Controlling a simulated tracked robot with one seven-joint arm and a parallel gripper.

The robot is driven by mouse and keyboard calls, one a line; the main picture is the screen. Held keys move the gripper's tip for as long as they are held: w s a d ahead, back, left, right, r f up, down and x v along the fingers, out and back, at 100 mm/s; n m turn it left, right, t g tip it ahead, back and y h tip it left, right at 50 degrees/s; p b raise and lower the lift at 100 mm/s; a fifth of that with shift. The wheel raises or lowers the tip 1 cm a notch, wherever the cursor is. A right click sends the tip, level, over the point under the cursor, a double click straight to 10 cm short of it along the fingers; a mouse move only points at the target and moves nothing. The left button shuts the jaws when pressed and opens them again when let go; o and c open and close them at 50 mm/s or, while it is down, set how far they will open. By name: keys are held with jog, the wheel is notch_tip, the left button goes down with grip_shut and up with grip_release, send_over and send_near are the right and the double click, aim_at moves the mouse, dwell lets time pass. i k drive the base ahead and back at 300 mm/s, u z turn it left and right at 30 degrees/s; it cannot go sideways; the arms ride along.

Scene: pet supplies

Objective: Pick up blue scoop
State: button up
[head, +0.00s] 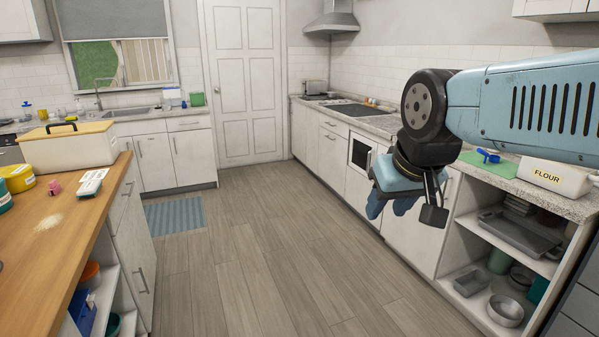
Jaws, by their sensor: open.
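A blue scoop (487,155) lies on a green mat (503,170) on the right-hand counter, just below my forearm in the picture. My gripper (389,207) hangs over the floor in front of the right-hand cabinets, to the left of the scoop. It points downward, its fingers are apart and nothing shows between them. Part of the mat's upper edge is hidden by my arm.
A white flour container (554,178) stands on the counter to the right of the mat. Open shelves below hold baking pans (504,310). A wooden-topped island (70,215) stands at left. The floor (255,255) between is clear.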

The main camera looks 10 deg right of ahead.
aim_at(493, 158)
jog(key=z, duration=0.2)
jog(key=i, duration=1.1)
jog(key=z, duration=0.8)
jog(key=i, duration=1.55)
jog(key=z, duration=0.5)
